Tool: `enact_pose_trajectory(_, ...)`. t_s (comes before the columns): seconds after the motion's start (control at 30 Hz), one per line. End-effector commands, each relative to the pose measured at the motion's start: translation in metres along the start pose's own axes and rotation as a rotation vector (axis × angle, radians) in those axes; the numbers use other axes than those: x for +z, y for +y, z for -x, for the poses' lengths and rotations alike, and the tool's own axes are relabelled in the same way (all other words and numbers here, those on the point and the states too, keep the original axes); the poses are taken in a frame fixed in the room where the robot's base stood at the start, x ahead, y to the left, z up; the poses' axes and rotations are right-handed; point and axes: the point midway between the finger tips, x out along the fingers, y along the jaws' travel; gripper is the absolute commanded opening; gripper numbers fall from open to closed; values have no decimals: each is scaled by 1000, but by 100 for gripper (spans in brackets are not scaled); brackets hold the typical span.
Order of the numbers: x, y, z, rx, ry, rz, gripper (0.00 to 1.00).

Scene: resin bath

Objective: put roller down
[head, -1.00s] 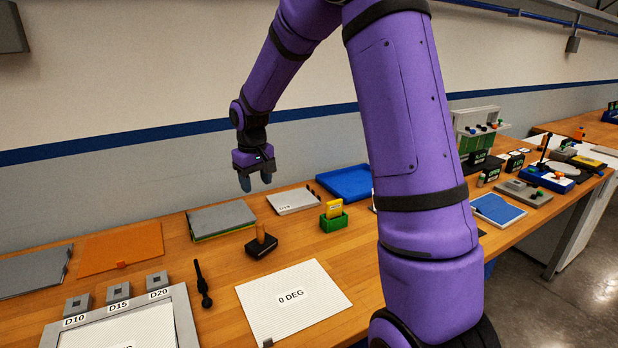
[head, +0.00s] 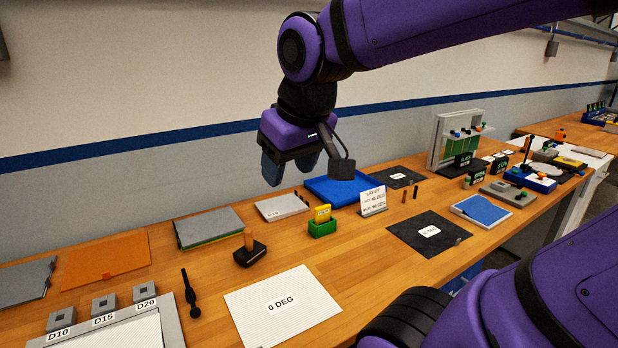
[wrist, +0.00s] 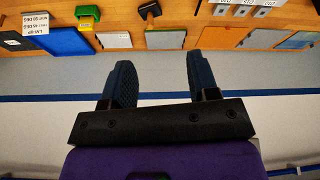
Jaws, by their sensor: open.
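My gripper (head: 289,170) hangs over the bench towards the wall, fingers apart, with nothing between them. The wrist view shows the same empty gap between the two dark blue fingers (wrist: 162,82). No roller is in the gripper. A black block with an upright orange-brown handle (head: 249,248) stands on the bench, below and left of the gripper; it also shows in the wrist view (wrist: 149,10). I cannot tell for certain which of these is the roller.
A white "0 DEG" sheet (head: 283,306) lies in front. A green holder with a yellow piece (head: 322,224), a blue tray (head: 345,187) and a small sign (head: 373,201) stand nearby. Black sheets (head: 430,234) lie right. Bare wood shows between them.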

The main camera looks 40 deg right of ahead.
Motion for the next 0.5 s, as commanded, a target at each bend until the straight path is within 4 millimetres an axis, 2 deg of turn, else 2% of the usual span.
enact_pose_trajectory(0.1, 25, -3, 10, -22, 37, -5, 55)
enact_pose_trajectory(0.2, 39, -4, 13, -35, 53, -9, 55)
enact_pose_trajectory(0.33, 47, -4, 15, -44, 62, -11, 55)
enact_pose_trajectory(0.5, 48, -5, 15, -45, 63, -11, 55)
